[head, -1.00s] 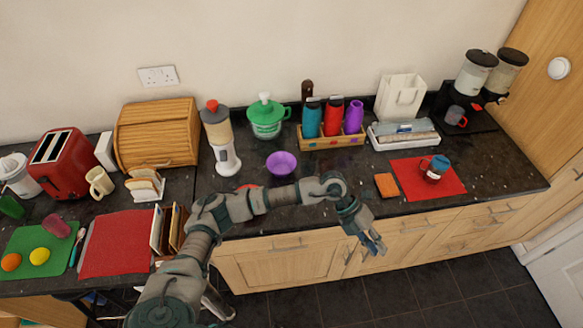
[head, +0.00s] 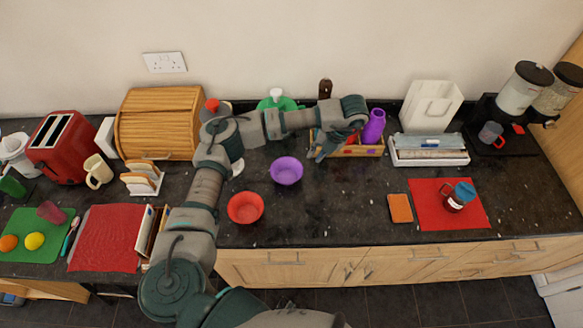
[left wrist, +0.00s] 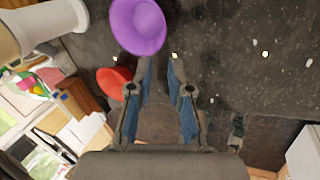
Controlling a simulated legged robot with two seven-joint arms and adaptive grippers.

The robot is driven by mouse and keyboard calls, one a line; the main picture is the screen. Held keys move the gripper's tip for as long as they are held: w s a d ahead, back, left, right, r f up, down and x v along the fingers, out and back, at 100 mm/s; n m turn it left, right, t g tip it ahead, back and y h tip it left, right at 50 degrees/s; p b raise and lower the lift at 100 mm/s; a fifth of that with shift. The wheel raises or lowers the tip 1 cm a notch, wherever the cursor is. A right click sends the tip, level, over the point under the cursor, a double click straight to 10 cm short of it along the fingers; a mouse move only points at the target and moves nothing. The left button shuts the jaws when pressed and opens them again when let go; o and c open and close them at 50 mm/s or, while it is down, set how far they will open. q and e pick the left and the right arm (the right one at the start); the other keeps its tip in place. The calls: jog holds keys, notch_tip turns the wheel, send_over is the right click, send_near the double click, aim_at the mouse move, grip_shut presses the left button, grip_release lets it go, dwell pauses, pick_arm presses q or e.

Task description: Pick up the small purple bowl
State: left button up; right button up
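The small purple bowl (head: 286,171) stands upright on the dark countertop (head: 330,205), behind and to the right of a red bowl (head: 245,208). My left gripper (head: 318,154) is raised above the counter, to the right of the purple bowl and apart from it. In the left wrist view the purple bowl (left wrist: 138,26) lies beyond the fingertips, a little left of centre. The two fingers (left wrist: 160,62) are spread with nothing between them. The red bowl (left wrist: 114,82) shows beside the left finger. My right gripper is not in view.
My left arm covers part of the bottle box (head: 368,150) and the green-lidded jar (head: 277,100). An orange sponge (head: 400,208) and a red mat (head: 473,217) lie to the right. The bread box (head: 160,125) stands at left.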

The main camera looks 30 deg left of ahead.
pick_arm(q)
send_near(299, 176)
jog(key=s, duration=0.1)
jog(key=x, duration=0.4)
jog(key=shift+w+f+p, duration=0.15)
jog(key=shift+w+p, duration=0.2)
jog(key=shift+w, duration=0.05)
jog(key=shift+s+a+f, duration=0.1)
jog(key=shift+a+f, duration=0.25)
jog(key=shift+f, duration=0.25)
jog(key=shift+a+f, duration=0.15)
jog(key=shift+f, duration=0.15)
jog(key=p+x, duration=0.1)
jog(key=x, duration=0.2)
jog(key=shift+a+f, duration=0.1)
jog(key=shift+f, duration=0.7)
grip_shut()
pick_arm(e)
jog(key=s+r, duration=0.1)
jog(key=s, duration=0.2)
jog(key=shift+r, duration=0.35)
